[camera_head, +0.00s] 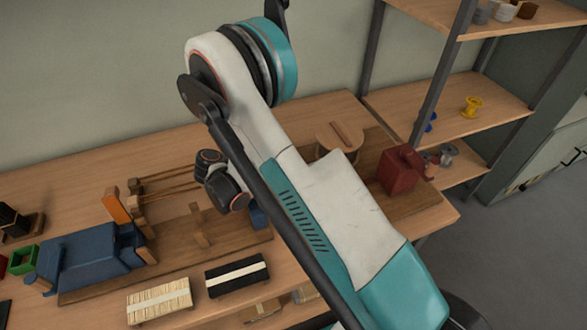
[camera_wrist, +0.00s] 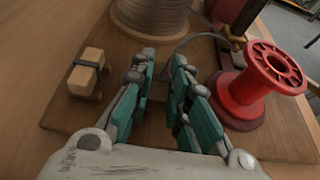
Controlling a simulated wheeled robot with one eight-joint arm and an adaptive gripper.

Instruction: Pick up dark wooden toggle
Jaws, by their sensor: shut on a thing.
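My gripper (camera_wrist: 166,60) shows in the wrist view with its two teal fingers close together over a brown wooden board (camera_wrist: 60,118). A narrow dark brown piece (camera_wrist: 157,88) shows in the gap, and the fingers are shut on it. It looks like the dark wooden toggle, but its ends and full shape are hidden by the fingers. I cannot tell whether it touches the board. In the head view my arm covers the gripper and the toggle.
A red spool (camera_wrist: 265,82) stands close right of the fingers, a wire coil (camera_wrist: 150,18) just beyond. A light wooden block with a dark band (camera_wrist: 87,72) lies left. The head view shows a red box (camera_head: 400,170), a blue fixture (camera_head: 85,262) and bristle bundles (camera_head: 158,301).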

